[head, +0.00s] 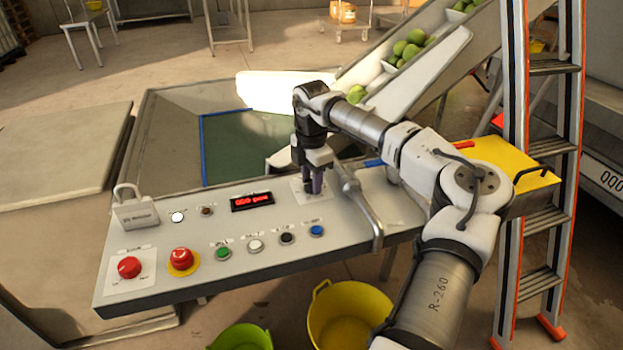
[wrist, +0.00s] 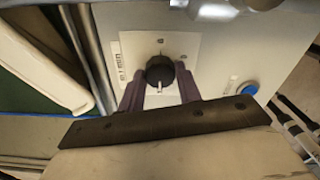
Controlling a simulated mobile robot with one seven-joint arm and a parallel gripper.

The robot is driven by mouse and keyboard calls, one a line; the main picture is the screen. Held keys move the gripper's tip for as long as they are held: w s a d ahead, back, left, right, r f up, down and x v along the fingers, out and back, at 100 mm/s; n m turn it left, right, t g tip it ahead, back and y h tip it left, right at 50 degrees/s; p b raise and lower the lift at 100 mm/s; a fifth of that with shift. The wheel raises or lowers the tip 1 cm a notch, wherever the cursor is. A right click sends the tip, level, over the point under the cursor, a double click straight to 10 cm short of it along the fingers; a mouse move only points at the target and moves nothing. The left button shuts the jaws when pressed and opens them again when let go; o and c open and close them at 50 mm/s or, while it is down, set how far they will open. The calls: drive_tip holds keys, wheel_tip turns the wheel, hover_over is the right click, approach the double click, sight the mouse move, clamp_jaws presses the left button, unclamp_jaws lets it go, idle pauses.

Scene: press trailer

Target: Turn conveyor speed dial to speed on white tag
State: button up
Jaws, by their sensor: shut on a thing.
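The black round dial (wrist: 159,72) with a white pointer mark shows in the wrist view on a white plate (wrist: 190,44). The pointer is toward the bottom of that view. My gripper (head: 314,188) reaches down onto the right part of the control panel. Its two purple fingers are on either side of the dial, shut on it. In the head view the fingers hide the dial; part of its plate (head: 299,190) shows. A small white label (wrist: 122,66) with dark print is left of the dial. I cannot make out its print or tell whether it is the white tag.
The panel (head: 200,285) carries a red-lit display (head: 252,201), red buttons, several small buttons and a grey padlock-shaped piece (head: 135,212). A bent metal lever (head: 362,205) stands close right of my gripper. A ladder (head: 545,150) and a yellow box (head: 505,165) are further right.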

sight(311, 183)
drive_tip(key=shift+r, duration=0.1)
drive_tip(key=o, duration=1)
wheel_tip(311, 183, up, 14)
drive_tip(key=shift+b, duration=0.3)
